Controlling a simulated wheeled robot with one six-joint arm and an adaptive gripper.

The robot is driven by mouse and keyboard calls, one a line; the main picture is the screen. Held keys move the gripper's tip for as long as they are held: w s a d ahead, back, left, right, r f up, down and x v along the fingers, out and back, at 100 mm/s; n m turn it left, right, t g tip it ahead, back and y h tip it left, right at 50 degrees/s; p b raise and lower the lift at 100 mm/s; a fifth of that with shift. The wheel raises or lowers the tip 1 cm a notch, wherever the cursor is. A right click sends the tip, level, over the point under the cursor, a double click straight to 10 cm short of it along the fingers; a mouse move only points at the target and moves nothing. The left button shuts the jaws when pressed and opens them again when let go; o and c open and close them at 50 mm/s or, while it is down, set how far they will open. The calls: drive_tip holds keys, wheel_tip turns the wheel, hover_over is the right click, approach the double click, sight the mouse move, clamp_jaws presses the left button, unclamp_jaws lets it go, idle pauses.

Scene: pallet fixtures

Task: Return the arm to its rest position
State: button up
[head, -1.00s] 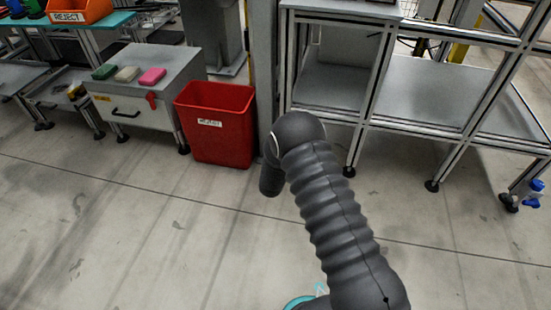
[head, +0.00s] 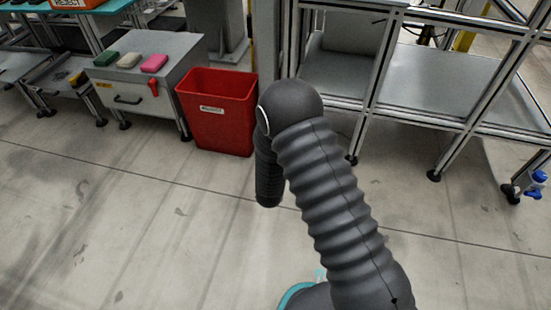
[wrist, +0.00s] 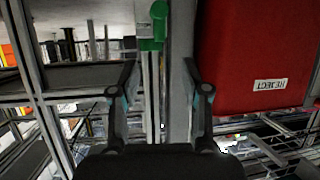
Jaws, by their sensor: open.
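My arm rises from the bottom of the head view and bends down at its elbow in front of the red bin. My gripper is hidden in the head view. In the wrist view my gripper (wrist: 160,85) shows its two dark fingers apart, with nothing between them. The red bin (head: 219,125) stands on the floor behind my arm. It also shows large at the right of the wrist view (wrist: 260,50), with a white REJECT label.
A grey cabinet (head: 150,88) left of the bin carries a green, a whitish and a pink block (head: 154,63). A metal frame rack (head: 440,85) stands on the right. A blue object (head: 538,180) sits by its leg. The floor at lower left is clear.

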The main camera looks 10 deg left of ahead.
idle(0.4)
drive_tip(key=s+f+n+g, duration=0.1)
drive_tip(key=s+f+g, duration=0.4)
drive_tip(key=s+f, duration=0.3)
drive_tip(key=s+d+r+g, duration=0.2)
drive_tip(key=s+r+g, duration=0.3)
drive_tip(key=s, duration=0.1)
drive_tip(key=s+d+r+m+p, duration=0.1)
drive_tip(key=s+d+r+p, duration=0.2)
drive_tip(key=s+d+r, duration=0.3)
drive_tip(key=s+d+r+m+t+h+p, duration=0.1)
drive_tip(key=s+d+r+p, duration=0.3)
drive_tip(key=d+r, duration=1)
drive_tip(key=s+d+r+m+t+h+p, duration=0.1)
drive_tip(key=s+d+r+p, duration=0.2)
drive_tip(key=r, duration=2.7)
drive_tip(key=s+d, duration=0.5)
drive_tip(key=d, duration=0.2)
drive_tip(key=shift+d+p, duration=0.15)
drive_tip(key=shift+p, duration=0.2)
